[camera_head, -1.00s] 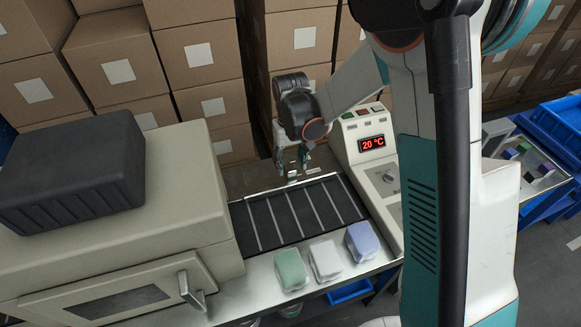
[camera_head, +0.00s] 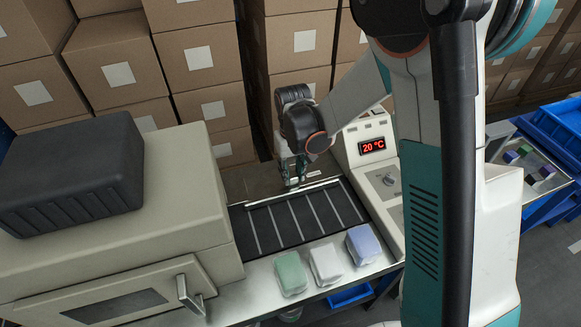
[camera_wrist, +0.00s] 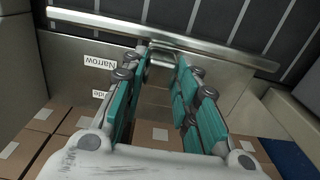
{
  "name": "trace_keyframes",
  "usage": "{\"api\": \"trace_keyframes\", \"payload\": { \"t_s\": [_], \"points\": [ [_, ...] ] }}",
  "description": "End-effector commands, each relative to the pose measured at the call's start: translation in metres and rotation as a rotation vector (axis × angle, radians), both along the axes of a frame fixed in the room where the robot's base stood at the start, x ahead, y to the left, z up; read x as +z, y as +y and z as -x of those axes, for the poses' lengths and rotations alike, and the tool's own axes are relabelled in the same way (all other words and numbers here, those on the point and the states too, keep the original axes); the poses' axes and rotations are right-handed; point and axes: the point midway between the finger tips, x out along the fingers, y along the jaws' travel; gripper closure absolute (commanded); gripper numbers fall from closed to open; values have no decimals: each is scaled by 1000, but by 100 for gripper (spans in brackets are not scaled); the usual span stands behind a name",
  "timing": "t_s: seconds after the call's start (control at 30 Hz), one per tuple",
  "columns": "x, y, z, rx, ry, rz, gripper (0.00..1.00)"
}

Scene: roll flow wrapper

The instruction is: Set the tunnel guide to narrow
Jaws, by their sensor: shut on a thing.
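The tunnel guide (camera_head: 318,187) is a thin metal rail lying across the far edge of the dark slatted belt (camera_head: 305,222). In the wrist view the guide rail (camera_wrist: 95,22) runs along the top, with a small metal handle (camera_wrist: 163,55) at its middle. My gripper (camera_head: 291,182) reaches down at the far side of the belt. In the wrist view its teal fingers (camera_wrist: 162,58) are closed around the handle. A "Narrow" label (camera_wrist: 98,63) is on the metal plate left of the handle, and the "Wide" label (camera_wrist: 100,95) lies farther from the belt, partly covered by a finger.
Green, white and lilac packs (camera_head: 326,262) stand on the near metal ledge. A beige machine housing (camera_head: 190,215) is left of the belt. Stacked cartons (camera_head: 218,107) stand close behind.

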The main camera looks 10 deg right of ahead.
Motion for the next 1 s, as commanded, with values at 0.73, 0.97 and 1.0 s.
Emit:
{"api": "trace_keyframes", "payload": {
  "t_s": [0.73, 0.97, 1.0],
  "points": [
    [-1, -10, 48, 0, 5, 2, 52],
    [-1, -9, 47, 0, 3, 1, 52],
    [0, -9, 46, 0, 2, 0, 52]
  ]
}}
